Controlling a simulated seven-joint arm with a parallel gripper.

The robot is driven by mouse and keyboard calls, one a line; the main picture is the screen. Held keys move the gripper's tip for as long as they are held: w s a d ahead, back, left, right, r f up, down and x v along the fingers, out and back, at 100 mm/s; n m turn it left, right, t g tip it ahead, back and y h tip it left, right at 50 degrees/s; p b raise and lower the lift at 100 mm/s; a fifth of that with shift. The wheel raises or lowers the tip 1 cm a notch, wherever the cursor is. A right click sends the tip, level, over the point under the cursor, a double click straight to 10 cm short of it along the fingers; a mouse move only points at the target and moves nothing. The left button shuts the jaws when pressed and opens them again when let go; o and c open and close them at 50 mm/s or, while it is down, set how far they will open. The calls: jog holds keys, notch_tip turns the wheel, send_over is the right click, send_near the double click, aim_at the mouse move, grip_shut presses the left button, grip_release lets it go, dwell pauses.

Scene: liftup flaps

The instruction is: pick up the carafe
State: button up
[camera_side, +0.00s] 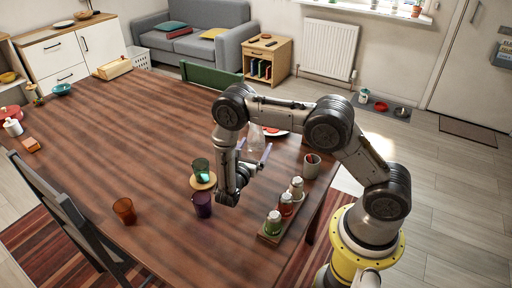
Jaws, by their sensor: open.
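A clear glass vessel (255,137), which looks like the carafe, stands on the wooden table (120,130), just beyond my gripper. My wrist and arm partly hide it, and its outline is faint. My gripper (254,151) is low over the table and points away from the camera toward the vessel. Its two fingers are spread apart, with the vessel's lower part close to or between them. I cannot tell whether they touch it.
A teal glass (201,167) on a round wooden coaster (204,184) and a purple cup (203,205) stand left of my wrist. The table's left middle is clear.

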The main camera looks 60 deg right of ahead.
jog(key=x, duration=0.5)
jog(key=shift+r, duration=0.1)
jog(key=shift+c, duration=0.2)
grip_shut()
